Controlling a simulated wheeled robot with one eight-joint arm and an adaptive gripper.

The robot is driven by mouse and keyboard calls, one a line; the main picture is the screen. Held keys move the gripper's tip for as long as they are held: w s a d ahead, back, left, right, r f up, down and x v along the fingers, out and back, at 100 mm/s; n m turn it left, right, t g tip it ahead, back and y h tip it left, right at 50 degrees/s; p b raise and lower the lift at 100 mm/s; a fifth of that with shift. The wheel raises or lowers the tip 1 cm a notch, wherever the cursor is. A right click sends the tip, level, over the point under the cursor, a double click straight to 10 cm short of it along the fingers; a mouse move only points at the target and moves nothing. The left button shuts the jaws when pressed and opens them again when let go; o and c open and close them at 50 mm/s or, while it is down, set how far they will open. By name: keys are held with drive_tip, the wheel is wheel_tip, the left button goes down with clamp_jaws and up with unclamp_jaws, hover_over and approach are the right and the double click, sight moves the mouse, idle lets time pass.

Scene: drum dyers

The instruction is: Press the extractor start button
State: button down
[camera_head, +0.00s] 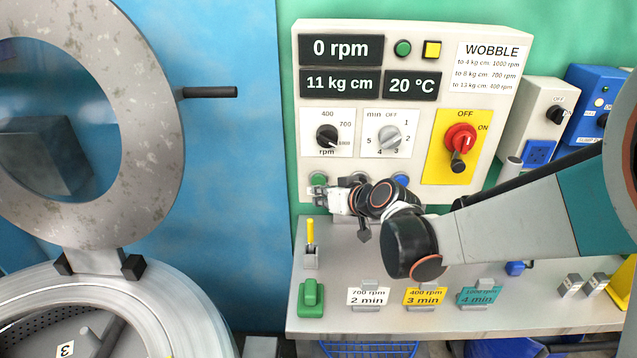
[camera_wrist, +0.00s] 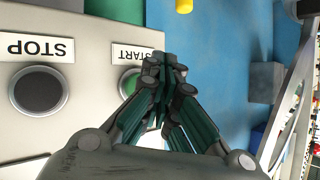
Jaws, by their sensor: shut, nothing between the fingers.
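The cream extractor control panel (camera_head: 346,170) stands upright in the head view. Its green start button (camera_head: 319,179) sits low at the left. In the wrist view the green start button (camera_wrist: 128,82), under an upside-down START label (camera_wrist: 133,54), is partly hidden by my fingers. My gripper (camera_head: 320,196) is shut and empty, its tips close in front of and just below the start button. In the wrist view my gripper (camera_wrist: 165,66) lies at the button's right edge; I cannot tell whether it touches. The dark STOP button (camera_wrist: 38,90) is beside it.
Above are two knobs, displays reading 0 rpm, and a red switch (camera_head: 460,138) on yellow. The shelf (camera_head: 340,260) below holds a yellow-handled lever (camera_head: 310,235) and a green block (camera_head: 311,298). The extractor drum (camera_head: 170,310) and its raised ring lid (camera_head: 150,100) are left.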

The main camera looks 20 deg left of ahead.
drive_tip(key=shift+w, duration=0.2)
idle(0.6)
drive_tip(key=shift+w+a, duration=0.1)
drive_tip(key=shift+w, duration=0.15)
drive_tip(key=shift+w+a, duration=0.1)
drive_tip(key=shift+w, duration=0.3)
idle(0.8)
drive_tip(key=shift+s, duration=0.15)
drive_tip(key=shift+s+d, duration=0.2)
drive_tip(key=shift+s, duration=0.5)
drive_tip(key=s, duration=0.2)
drive_tip(key=s+d, duration=0.1)
drive_tip(key=s, duration=0.1)
drive_tip(key=shift+s+d, duration=0.1)
drive_tip(key=shift+s, duration=0.3)
idle(0.6)
